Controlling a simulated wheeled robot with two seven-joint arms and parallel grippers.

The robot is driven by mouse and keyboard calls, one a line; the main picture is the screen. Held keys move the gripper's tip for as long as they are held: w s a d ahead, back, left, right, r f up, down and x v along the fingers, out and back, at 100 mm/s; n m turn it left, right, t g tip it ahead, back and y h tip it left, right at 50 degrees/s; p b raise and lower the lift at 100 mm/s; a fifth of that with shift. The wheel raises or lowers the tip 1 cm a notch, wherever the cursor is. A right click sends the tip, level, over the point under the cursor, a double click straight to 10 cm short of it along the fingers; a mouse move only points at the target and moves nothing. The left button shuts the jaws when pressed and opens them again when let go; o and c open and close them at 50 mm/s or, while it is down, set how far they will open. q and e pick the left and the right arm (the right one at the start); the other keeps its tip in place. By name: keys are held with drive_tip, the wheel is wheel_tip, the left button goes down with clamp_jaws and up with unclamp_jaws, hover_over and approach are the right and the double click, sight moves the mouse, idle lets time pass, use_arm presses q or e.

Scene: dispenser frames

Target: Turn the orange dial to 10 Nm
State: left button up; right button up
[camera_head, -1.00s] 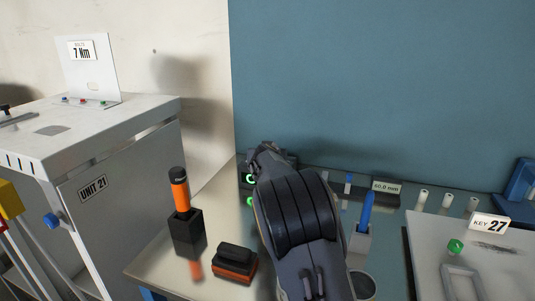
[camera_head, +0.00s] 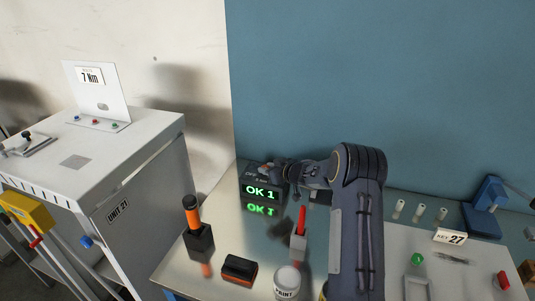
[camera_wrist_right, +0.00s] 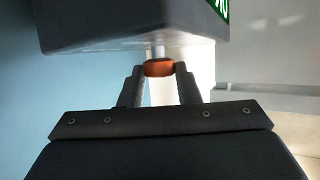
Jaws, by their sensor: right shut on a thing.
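A dark box with a green "OK 1" display (camera_head: 261,190) stands at the back of the table. My right gripper (camera_head: 272,172) is at this box, its arm coming in from the right. In the right wrist view an orange dial (camera_wrist_right: 158,68) sits on a short metal shaft under the dark box (camera_wrist_right: 110,28). My right gripper's fingers (camera_wrist_right: 160,72) are shut on the dial, one on each side. The dial is hidden in the head view, and I can read no scale on it. My left gripper is not in view.
An orange-handled tool (camera_head: 190,211) stands in a black holder (camera_head: 200,241). Nearby are a black and orange block (camera_head: 239,268), a red item (camera_head: 301,219) in a grey holder, and a white pot (camera_head: 287,281).

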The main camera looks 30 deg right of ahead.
drive_tip(key=shift+d+n+y, duration=0.2)
drive_tip(key=shift+n+y, duration=0.7)
drive_tip(key=shift+y, duration=0.1)
drive_tip(key=shift+w+d+f+n+g+y, duration=0.1)
drive_tip(key=shift+n+g+y, duration=0.3)
drive_tip(key=shift+n+y, duration=0.1)
drive_tip(key=shift+d+f+n+g+y, duration=0.1)
drive_tip(key=shift+n+g+y, duration=0.3)
drive_tip(key=shift+n+y, duration=0.1)
drive_tip(key=shift+n+g+y+b, duration=0.6)
drive_tip(key=shift+n+y, duration=0.3)
drive_tip(key=shift+n, duration=0.1)
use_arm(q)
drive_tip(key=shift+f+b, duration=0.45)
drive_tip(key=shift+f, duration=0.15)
use_arm(e)
drive_tip(key=shift+w+n+g+y, duration=0.15)
drive_tip(key=shift+n+g+y, duration=0.35)
drive_tip(key=shift+n+y, duration=0.1)
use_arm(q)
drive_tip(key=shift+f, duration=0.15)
use_arm(e)
drive_tip(key=shift+r+n+y, duration=0.15)
drive_tip(key=shift+n+y, duration=0.15)
drive_tip(key=o, duration=1)
drive_tip(key=shift+g, duration=0.3)
drive_tip(key=shift+d, duration=0.1)
